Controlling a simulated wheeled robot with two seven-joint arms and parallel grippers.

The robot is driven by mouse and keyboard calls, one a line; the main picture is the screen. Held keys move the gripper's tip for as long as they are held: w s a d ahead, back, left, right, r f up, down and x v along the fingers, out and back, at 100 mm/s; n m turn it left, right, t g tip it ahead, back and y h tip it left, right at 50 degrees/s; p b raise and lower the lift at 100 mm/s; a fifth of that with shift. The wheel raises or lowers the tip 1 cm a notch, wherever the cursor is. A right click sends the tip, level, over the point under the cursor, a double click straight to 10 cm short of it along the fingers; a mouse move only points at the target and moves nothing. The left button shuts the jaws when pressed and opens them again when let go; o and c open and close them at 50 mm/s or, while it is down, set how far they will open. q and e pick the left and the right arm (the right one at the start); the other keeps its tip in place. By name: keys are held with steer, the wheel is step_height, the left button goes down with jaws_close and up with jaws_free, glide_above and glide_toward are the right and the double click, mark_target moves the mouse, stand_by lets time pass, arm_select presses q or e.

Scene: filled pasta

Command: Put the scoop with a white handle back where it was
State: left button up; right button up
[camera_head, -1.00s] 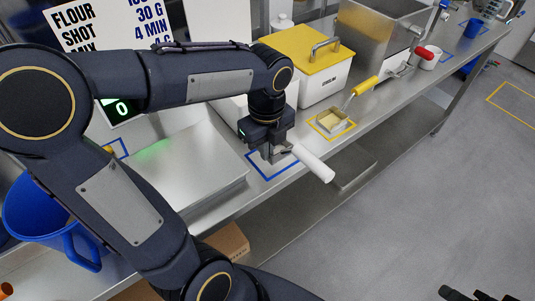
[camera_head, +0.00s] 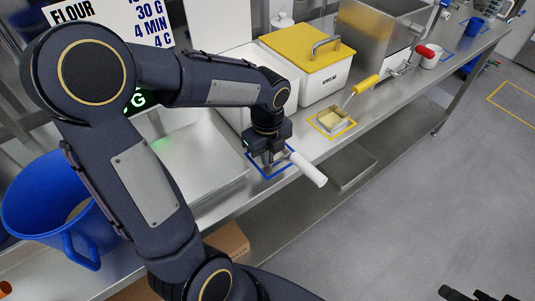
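The scoop with a white handle (camera_head: 308,168) is at my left gripper (camera_head: 268,165), over the blue outlined square (camera_head: 286,172) near the bench's front edge. The gripper points down and appears shut on the scoop near the inner end of the handle. The handle sticks out to the right past the bench edge. The scoop's bowl is mostly hidden by the gripper, and I cannot tell whether it touches the bench. Dark parts at the bottom right, probably my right gripper (camera_head: 456,293), are cut off by the frame edge.
A yellow-handled scoop (camera_head: 365,85) rests in a yellow outlined square. Behind are a white bin with a yellow lid (camera_head: 308,46) and a steel machine (camera_head: 376,42). A steel scale platform (camera_head: 205,150) and a blue jug (camera_head: 45,205) are on the left.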

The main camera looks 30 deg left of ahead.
arm_select(q)
steer(key=o, duration=0.4)
steer(key=shift+o, duration=0.2)
step_height(320, 180, up, 12)
steer(key=p, duration=0.1)
steer(key=s+d+f+n+t+h, duration=0.2)
steer(key=s+n, duration=0.5)
steer(key=n, duration=0.5)
steer(key=s+d+f+n+t+h, duration=0.1)
steer(key=s+d+f+n+t, duration=0.1)
steer(key=s+n, duration=0.5)
steer(key=n+t, duration=0.1)
steer(key=n, duration=0.4)
steer(key=shift+s+t+h, duration=0.2)
steer(key=shift+t+h, duration=0.1)
steer(key=shift+h, duration=0.1)
